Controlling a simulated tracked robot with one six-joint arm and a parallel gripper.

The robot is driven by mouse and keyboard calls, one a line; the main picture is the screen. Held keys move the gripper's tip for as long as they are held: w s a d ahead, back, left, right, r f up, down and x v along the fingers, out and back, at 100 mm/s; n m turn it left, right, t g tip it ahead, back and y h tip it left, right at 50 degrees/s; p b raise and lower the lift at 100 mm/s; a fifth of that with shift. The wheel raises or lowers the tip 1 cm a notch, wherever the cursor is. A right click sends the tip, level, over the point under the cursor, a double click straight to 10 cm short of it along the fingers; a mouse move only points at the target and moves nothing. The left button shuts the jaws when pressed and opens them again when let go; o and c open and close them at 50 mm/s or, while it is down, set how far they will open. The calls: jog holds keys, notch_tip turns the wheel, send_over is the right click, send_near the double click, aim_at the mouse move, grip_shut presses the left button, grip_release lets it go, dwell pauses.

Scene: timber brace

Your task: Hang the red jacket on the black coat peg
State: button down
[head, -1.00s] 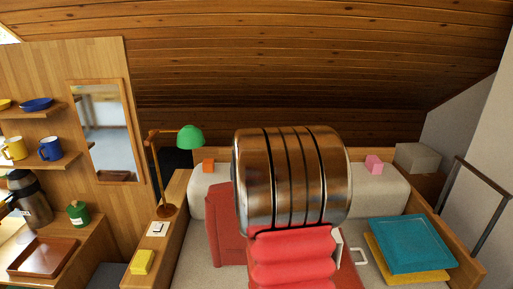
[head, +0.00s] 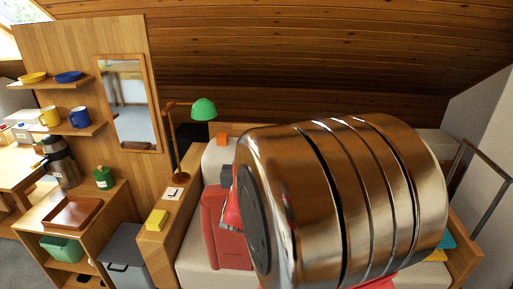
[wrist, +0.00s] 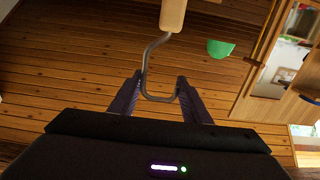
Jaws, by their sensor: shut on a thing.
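In the wrist view my gripper (wrist: 160,79) is shut on the grey wire hook of a hanger (wrist: 150,48). The hanger's pale wooden neck (wrist: 172,15) is cut off by the top edge of that view. In the head view part of the red jacket (head: 226,236) shows left of my arm, in front of the bed. I cannot tell whether it touches the bed. My large metal arm link hides much of what lies behind it. I cannot make out the black coat peg in either view.
The green lamp (head: 203,109) and mirror (head: 128,105) stand left of my arm, with shelves of mugs further left. A yellow block (head: 156,220) sits on the bed's side ledge. The sloping timber ceiling (head: 320,50) is close above. A grey bin (head: 124,255) stands low left.

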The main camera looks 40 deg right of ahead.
jog(key=shift+s+a+r, duration=0.15)
jog(key=shift+s+a, duration=0.15)
jog(key=shift+s, duration=0.05)
dwell(0.3)
jog(key=c, duration=1.6)
grip_release()
jog(key=c, duration=0.5)
